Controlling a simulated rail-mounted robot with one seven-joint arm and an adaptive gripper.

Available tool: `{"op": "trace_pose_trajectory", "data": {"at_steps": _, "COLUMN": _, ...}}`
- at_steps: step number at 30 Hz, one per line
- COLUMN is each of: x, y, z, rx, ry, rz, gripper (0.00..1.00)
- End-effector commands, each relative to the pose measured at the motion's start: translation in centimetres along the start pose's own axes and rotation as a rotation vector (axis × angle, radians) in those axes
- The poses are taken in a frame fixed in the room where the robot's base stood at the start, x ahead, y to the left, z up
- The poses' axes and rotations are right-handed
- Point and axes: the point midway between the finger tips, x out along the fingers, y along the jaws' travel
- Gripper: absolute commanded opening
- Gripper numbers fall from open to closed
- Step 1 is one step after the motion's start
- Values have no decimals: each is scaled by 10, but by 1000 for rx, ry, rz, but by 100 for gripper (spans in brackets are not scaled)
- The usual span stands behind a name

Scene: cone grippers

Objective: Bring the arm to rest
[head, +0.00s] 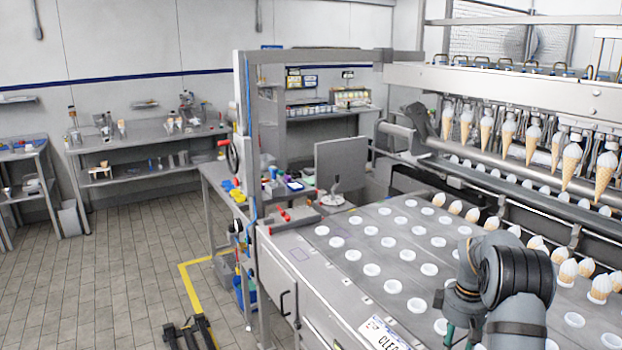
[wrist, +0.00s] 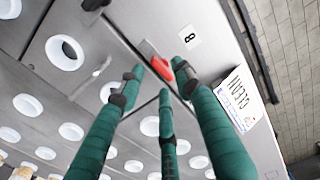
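My arm (head: 515,275) reaches in over the lower right of the head view, above the perforated conveyor plate (head: 345,285). Only a bit of the green fingers of my gripper (head: 458,338) shows there, at the bottom edge. In the wrist view my gripper (wrist: 161,76) has its green fingers spread apart over the grey plate. A red piece (wrist: 158,70) shows between the fingertips. I cannot tell whether they touch it, but the fingers are not closed around it.
Filled cones (head: 598,288) stand in the plate's right rows; more cones (head: 572,160) hang from the overhead gripper bar (head: 500,85). Many white holders (head: 372,270) are empty. A metal post (head: 247,190) stands at the machine's left corner. The tiled floor (head: 130,255) is open at left.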

Motion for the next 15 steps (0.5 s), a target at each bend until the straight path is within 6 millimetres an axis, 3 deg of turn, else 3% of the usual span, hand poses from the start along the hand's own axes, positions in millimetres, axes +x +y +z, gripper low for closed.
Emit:
{"op": "trace_pose_trajectory", "data": {"at_steps": 6, "x": 21, "y": 0, "z": 0, "rx": 0, "ry": 0, "rz": -1, "gripper": 34}}
{"op": "trace_pose_trajectory", "data": {"at_steps": 15, "x": 22, "y": 0, "z": 0, "rx": -22, "ry": 1, "rz": 0, "gripper": 34}}
